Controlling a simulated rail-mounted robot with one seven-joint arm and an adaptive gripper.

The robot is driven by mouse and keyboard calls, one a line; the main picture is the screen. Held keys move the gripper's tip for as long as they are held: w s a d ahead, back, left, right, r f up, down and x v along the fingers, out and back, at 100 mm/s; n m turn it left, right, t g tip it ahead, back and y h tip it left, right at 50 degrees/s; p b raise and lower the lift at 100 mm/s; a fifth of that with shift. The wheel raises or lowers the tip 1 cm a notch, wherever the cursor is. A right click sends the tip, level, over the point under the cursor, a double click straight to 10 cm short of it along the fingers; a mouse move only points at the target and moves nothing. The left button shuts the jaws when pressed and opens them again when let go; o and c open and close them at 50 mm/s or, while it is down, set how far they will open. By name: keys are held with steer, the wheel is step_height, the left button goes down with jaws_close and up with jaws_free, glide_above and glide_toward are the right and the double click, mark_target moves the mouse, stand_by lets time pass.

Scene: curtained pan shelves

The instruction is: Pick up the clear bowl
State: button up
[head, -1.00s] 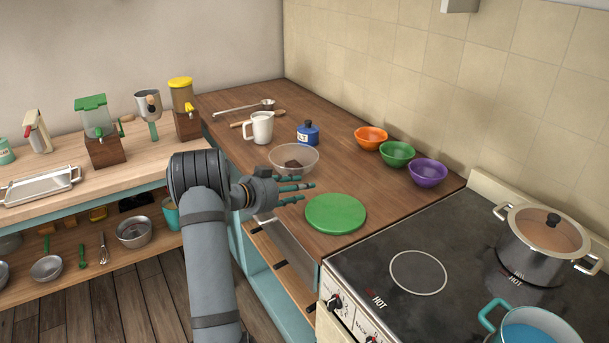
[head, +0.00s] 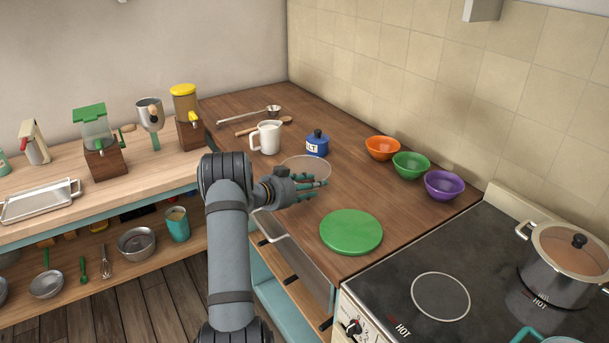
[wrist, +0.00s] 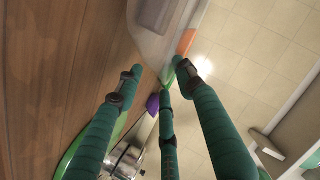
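The clear bowl (head: 306,164) stands on the brown wooden counter, left of the colored bowls. My gripper (head: 316,187) is in front of its near side in the head view and hides its lower part. The teal fingers are spread apart and empty. In the wrist view the clear bowl (wrist: 152,42) is at the top, just beyond the fingertips of my gripper (wrist: 158,70). I cannot tell whether any finger touches the bowl.
A blue salt jar (head: 316,143) and a white mug (head: 266,137) stand behind the clear bowl. A green round plate (head: 351,232) lies nearer the stove (head: 455,270). Orange (head: 382,148), green (head: 411,165) and purple (head: 444,185) bowls stand to the right.

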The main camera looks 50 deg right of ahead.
steer(key=x, duration=0.3)
steer(key=shift+c, duration=0.4)
jaws_close()
steer(key=shift+r, duration=0.15)
stand_by(0.3)
